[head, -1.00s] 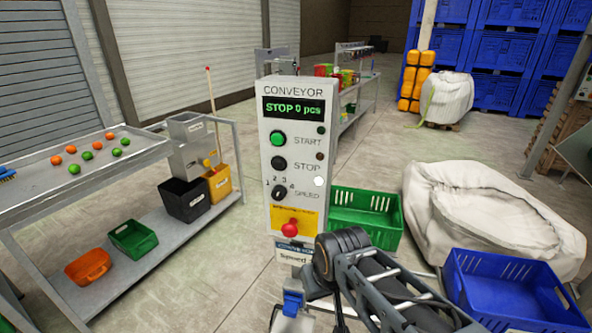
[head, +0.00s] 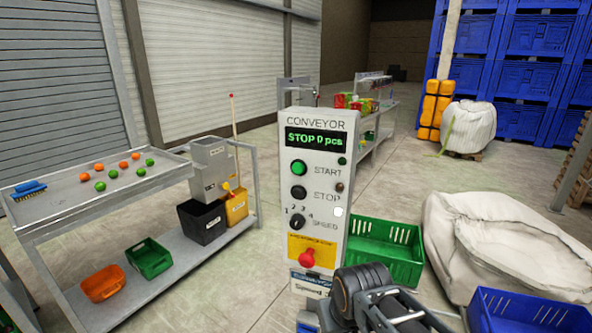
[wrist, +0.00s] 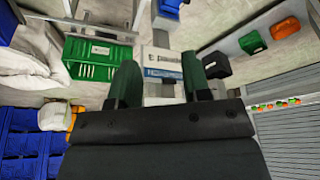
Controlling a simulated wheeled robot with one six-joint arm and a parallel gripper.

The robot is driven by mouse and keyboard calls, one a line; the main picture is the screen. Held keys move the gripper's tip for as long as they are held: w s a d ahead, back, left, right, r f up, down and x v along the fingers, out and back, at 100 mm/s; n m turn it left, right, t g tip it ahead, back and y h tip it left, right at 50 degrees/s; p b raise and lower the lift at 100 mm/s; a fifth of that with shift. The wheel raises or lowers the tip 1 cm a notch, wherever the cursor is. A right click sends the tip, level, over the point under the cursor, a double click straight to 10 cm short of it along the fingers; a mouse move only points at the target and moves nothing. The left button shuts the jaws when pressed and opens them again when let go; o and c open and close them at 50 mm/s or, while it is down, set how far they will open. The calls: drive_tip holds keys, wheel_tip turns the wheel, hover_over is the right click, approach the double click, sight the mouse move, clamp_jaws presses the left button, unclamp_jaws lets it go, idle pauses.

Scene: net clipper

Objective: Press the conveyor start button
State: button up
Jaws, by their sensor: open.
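The conveyor control panel (head: 317,200) stands upright in the middle of the head view. Its display (head: 317,140) reads "STOP 0 pcs". The green start button (head: 299,168) is at the upper left of the panel, above the black stop button (head: 298,193). A speed knob and a red mushroom button (head: 307,258) sit lower down. In the wrist view my gripper (wrist: 158,80) has its two dark fingers apart with nothing between them; the panel's lower label (wrist: 165,72) shows beyond them. The start button is not seen in the wrist view.
A grey table (head: 75,212) with orange and green balls stands at left, bins on its lower shelf. A green crate (head: 385,248), a white sack (head: 500,235) and a blue crate (head: 505,312) are at right. Open floor lies between table and panel.

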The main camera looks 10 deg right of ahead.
clamp_jaws()
idle(1.5)
